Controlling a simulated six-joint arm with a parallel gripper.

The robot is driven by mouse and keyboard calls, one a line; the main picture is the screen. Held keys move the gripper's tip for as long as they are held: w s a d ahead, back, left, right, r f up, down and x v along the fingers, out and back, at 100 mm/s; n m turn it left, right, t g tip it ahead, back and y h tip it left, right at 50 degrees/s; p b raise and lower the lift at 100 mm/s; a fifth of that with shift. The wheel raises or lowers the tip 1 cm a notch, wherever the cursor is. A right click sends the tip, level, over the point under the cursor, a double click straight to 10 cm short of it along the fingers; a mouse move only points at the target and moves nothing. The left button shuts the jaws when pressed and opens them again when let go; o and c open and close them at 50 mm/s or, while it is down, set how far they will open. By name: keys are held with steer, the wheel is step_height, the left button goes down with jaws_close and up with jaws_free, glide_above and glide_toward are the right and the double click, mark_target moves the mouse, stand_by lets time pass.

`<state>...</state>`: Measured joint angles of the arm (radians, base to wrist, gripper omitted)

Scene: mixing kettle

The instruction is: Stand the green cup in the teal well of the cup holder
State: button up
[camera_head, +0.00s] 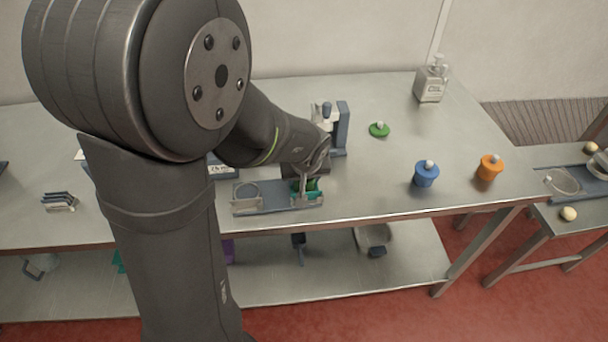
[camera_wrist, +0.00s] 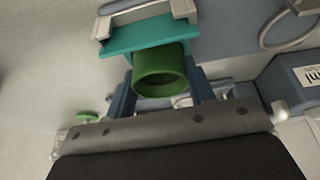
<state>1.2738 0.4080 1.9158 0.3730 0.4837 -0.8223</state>
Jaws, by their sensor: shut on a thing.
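The green cup (camera_head: 312,185) is at the right end of the cup holder (camera_head: 275,203) in the head view, partly hidden by my gripper (camera_head: 305,184). In the wrist view the green cup (camera_wrist: 160,82) sits between the two dark blue fingers of my gripper (camera_wrist: 160,76), its round opening facing the camera. My gripper is shut on it. The teal well (camera_wrist: 150,35) shows as a teal block right beyond the cup, which overlaps its edge. I cannot tell whether the cup's base is seated in the well. The holder's other well (camera_head: 247,190) is blue-grey and looks empty.
A blue-grey stand (camera_head: 341,125) rises just behind my gripper. A green lid (camera_head: 379,129), a blue pot (camera_head: 426,174), an orange pot (camera_head: 489,168) and a pump bottle (camera_head: 431,82) stand to the right. The table's front edge runs close below the holder.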

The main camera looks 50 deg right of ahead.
stand_by(0.3)
steer(key=o, duration=1.2)
steer(key=shift+o, duration=0.2)
step_height(320, 180, up, 7)
stand_by(0.3)
